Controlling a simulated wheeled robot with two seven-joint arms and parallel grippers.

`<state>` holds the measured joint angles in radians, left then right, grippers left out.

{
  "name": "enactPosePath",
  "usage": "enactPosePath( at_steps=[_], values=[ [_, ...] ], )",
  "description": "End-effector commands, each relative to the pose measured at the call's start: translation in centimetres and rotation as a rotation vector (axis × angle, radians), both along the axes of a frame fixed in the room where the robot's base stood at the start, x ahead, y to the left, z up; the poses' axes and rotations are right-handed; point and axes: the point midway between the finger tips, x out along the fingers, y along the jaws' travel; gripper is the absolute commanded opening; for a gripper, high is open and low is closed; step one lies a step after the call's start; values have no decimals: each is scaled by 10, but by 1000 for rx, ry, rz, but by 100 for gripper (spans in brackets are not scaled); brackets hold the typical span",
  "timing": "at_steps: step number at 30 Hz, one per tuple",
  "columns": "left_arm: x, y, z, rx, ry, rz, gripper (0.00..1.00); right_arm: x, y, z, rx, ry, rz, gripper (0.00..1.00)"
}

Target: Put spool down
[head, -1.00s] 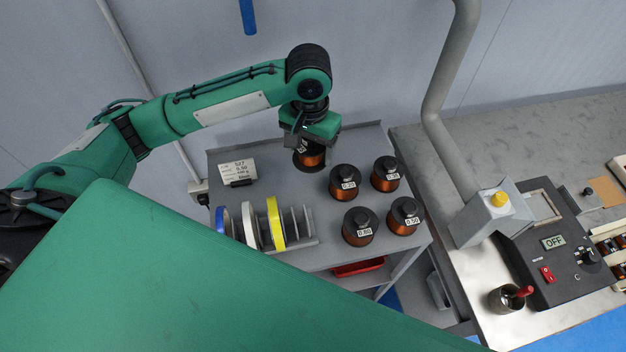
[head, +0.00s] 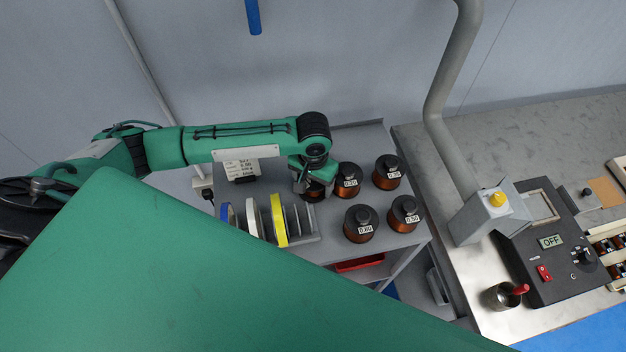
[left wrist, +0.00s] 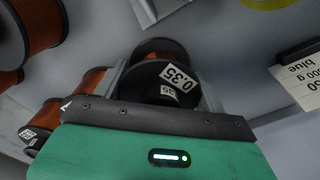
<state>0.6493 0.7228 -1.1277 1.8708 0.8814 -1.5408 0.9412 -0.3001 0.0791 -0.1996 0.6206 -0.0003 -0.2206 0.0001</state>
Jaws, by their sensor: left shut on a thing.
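My left gripper (head: 314,184) is shut on a copper-wire spool (head: 314,194) over the grey shelf top (head: 312,254), between the rack of discs and the other spools. In the left wrist view the held spool (left wrist: 160,84) has a black top with a label reading 0.35, between the gripper fingers. Its lower part is largely hidden, so I cannot tell whether it touches the shelf. My right gripper is not in view.
Several labelled copper spools (head: 361,224) stand close on the right of the held one. A rack with blue, white and yellow discs (head: 279,220) stands in front left. A label card (head: 240,168) is behind left. A workbench (head: 440,160) with a control box (head: 560,260) is at right.

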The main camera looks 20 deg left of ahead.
Motion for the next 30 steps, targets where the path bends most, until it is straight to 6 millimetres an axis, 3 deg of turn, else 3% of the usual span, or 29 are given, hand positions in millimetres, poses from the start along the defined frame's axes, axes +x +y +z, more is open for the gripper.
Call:
enactPosePath(
  at_steps=[7,8,11,22,30],
  values=[
    [0,0,-1,-1,1,0,47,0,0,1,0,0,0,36],
    [0,0,-2,-1,0,0,76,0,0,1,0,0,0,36],
    [0,0,-2,-1,0,0,94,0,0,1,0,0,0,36],
    [0,0,3,-1,-2,0,94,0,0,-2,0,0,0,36],
    [1,-1,52,-2,-5,-2,94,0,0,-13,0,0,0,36]
  ],
)
